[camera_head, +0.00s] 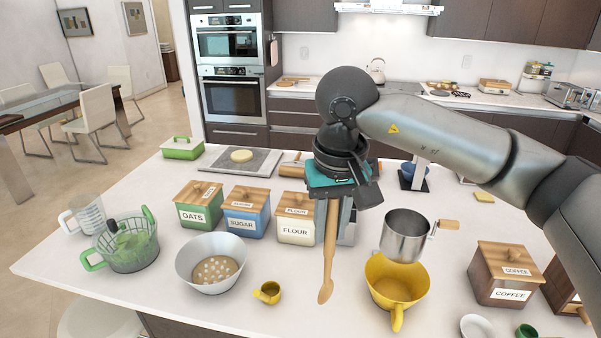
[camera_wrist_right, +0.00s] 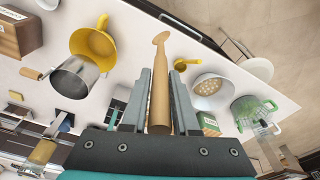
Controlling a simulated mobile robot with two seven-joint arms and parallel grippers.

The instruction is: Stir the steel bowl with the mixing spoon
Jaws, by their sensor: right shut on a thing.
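The wooden mixing spoon (camera_head: 328,262) hangs head down from my right gripper (camera_head: 335,225). In the right wrist view the spoon (camera_wrist_right: 160,85) runs between the two fingers of the right gripper (camera_wrist_right: 159,75), which are shut on its handle. The steel bowl (camera_head: 187,266) stands upright on the counter, left of the spoon. It holds something tan with pale lumps. The bowl (camera_wrist_right: 226,80) also shows in the wrist view, right of the spoon. The spoon's head is outside the bowl and apart from it. My left gripper is not in view.
A yellow bowl (camera_head: 393,287) and a metal sifter (camera_head: 405,235) stand right of the spoon. A small yellow cup (camera_head: 267,292) lies between spoon and bowl. Oats (camera_head: 199,204), sugar (camera_head: 246,211) and flour (camera_head: 296,218) canisters stand behind. A green strainer (camera_head: 128,248) is at left.

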